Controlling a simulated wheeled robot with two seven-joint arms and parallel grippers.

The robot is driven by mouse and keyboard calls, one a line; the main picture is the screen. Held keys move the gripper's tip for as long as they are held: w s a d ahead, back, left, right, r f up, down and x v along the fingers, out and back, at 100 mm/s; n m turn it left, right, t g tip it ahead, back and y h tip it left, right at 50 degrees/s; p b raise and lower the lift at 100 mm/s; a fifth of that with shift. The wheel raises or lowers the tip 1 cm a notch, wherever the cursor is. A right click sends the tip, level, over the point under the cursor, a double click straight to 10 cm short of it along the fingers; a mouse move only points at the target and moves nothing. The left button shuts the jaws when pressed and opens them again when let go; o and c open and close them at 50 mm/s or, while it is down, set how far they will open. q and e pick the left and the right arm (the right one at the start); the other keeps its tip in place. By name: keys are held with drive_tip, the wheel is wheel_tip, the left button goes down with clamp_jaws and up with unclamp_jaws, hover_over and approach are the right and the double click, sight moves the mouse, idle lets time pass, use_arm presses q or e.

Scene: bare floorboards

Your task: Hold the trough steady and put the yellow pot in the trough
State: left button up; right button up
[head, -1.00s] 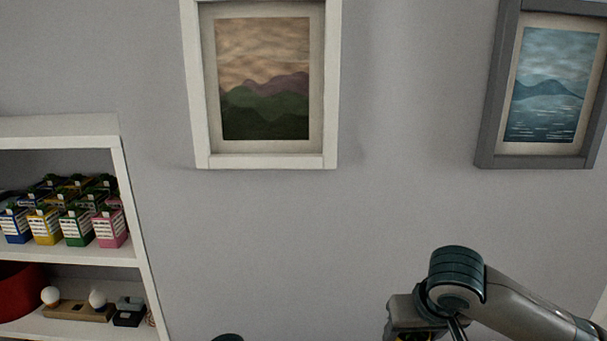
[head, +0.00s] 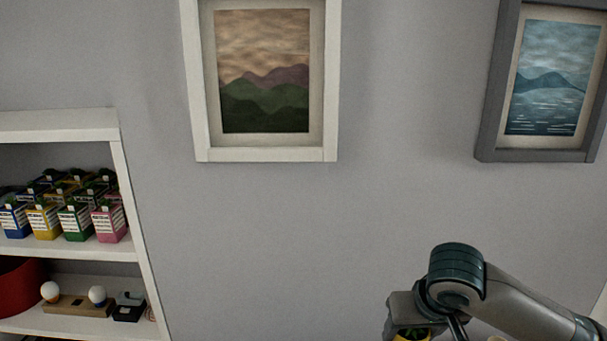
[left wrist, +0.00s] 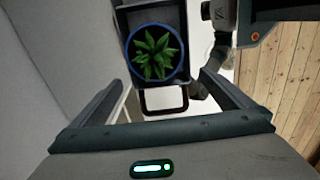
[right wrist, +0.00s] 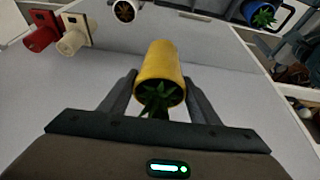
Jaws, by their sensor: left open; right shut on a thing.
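The yellow pot (right wrist: 158,62), with a green plant at its near end, sits between the fingers of my right gripper (right wrist: 160,100), which is shut on it. A sliver of the pot (head: 412,337) shows under my right gripper (head: 408,318) at the bottom of the head view. The dark trough (left wrist: 125,22) is in the left wrist view, with a blue potted succulent (left wrist: 154,54) in it and a black handle (left wrist: 165,112) at its near end. My left gripper (left wrist: 168,90) is open, its fingers apart on either side of the handle.
In the right wrist view, a red mug-like thing (right wrist: 40,32), a cream one (right wrist: 74,38) and a white pot (right wrist: 124,10) stand on the pale surface. In the head view, a white shelf (head: 60,125) with several small boxed plants stands at left. Framed pictures hang on the wall.

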use_arm(q)
drive_tip(key=shift+f+b, duration=1.1)
drive_tip(key=shift+f, duration=1.45)
use_arm(e)
drive_tip(key=shift+f, duration=1.35)
use_arm(q)
drive_tip(key=shift+c, duration=0.3)
drive_tip(key=c, duration=1.3)
